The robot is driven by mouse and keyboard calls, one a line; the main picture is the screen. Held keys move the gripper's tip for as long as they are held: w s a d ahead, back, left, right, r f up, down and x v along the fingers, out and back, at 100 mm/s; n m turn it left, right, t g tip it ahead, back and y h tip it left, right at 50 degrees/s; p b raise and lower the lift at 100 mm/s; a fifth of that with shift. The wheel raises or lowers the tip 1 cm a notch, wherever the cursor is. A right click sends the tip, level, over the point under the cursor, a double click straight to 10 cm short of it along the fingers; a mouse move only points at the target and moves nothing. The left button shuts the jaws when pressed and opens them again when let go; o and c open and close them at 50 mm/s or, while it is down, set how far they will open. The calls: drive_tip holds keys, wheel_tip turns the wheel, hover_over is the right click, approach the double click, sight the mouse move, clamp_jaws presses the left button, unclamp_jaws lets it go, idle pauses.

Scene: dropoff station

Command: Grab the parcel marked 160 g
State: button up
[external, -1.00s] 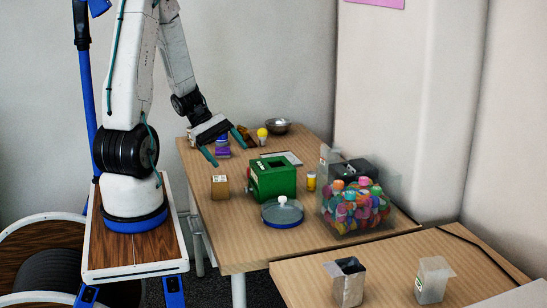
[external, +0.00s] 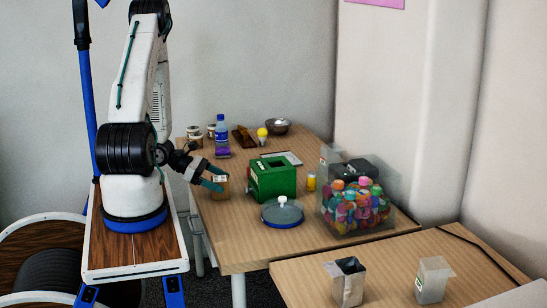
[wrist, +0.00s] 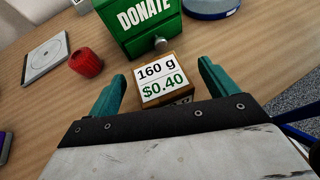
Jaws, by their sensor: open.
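The parcel is a small brown box with a white label reading "160 g" and "$0.40". It shows in the wrist view (wrist: 165,84), just ahead of and between my two teal fingers. In the external view the parcel (external: 221,188) stands on the table near its left edge, partly hidden by my fingers. My gripper (wrist: 162,88) is open, with one finger to either side of the parcel and nothing held. In the external view my gripper (external: 214,178) is low at the parcel. I cannot tell whether the fingers touch it.
A green donation box (external: 273,178) stands close behind the parcel. A blue-capped bottle (external: 221,133) stands farther back. A red cap-like object (wrist: 87,62) lies left in the wrist view.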

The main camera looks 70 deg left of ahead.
drive_tip(key=shift+x, duration=1.3)
drive_tip(key=shift+r, duration=0.1)
drive_tip(key=c, duration=1.4)
drive_tip(key=shift+o, duration=0.2)
drive_tip(key=shift+r, duration=0.15)
